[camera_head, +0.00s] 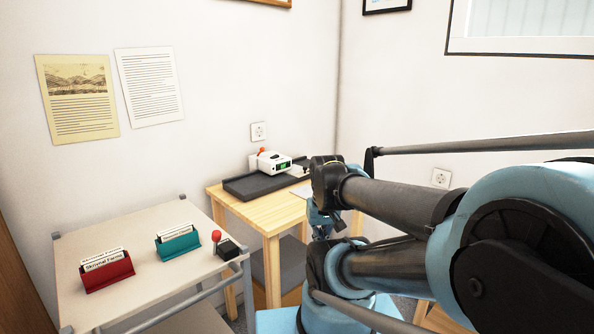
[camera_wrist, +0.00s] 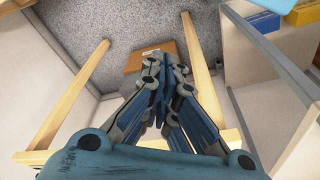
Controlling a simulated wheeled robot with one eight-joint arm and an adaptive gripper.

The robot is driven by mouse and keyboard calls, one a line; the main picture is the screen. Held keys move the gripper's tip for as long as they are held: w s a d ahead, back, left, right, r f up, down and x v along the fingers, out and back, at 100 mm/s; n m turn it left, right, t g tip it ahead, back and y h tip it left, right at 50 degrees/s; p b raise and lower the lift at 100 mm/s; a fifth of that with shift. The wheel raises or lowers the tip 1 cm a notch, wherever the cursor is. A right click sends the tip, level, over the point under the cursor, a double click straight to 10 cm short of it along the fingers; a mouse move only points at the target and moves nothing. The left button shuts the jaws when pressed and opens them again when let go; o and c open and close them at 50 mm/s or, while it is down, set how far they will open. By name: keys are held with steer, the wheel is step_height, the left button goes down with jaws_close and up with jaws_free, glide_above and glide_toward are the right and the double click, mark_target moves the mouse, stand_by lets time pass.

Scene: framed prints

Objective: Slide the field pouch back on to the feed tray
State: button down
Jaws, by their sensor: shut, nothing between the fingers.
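A white machine (camera_head: 273,162) with a green display and an orange-red knob stands on a dark grey tray-like base (camera_head: 248,187) on the wooden table. I cannot tell which part is the feed tray. A thin pale sheet (camera_head: 301,191) lies at the table's right side, partly hidden by my arm; it may be the field pouch, but it is too small to be sure. My gripper (camera_head: 322,232) hangs in front of the table's right side, below the tabletop level in the picture. In the wrist view my gripper (camera_wrist: 166,68) is shut and empty, its fingers close together.
A pale side table (camera_head: 140,290) at left carries a red card box (camera_head: 107,272), a teal card box (camera_head: 178,243) and a small black device with a red knob (camera_head: 225,245). The wrist view shows wooden legs (camera_wrist: 205,60), grey floor (camera_wrist: 125,35) and a brown object (camera_wrist: 150,56) beyond the fingers.

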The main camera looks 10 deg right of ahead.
steer(key=shift+w+d, duration=0.1)
step_height(320, 180, up, 16)
steer(key=m+g, duration=0.2)
steer(key=m, duration=0.9)
glide_above(299, 175)
steer(key=s+a, duration=0.3)
steer(key=a, duration=0.1)
steer(key=f, duration=0.9)
steer(key=shift+w+d+f, duration=0.1)
steer(key=shift+w+d, duration=0.05)
steer(key=shift+d, duration=0.15)
steer(key=shift+w+d+f, duration=0.15)
steer(key=shift+w+d, duration=0.25)
steer(key=shift+d, duration=0.2)
steer(key=shift+w+d+f, duration=0.1)
steer(key=shift+w+d, duration=0.25)
steer(key=shift+d, duration=0.2)
steer(key=shift+w+d, duration=0.3)
steer(key=shift+d, duration=0.2)
steer(key=shift+d, duration=0.1)
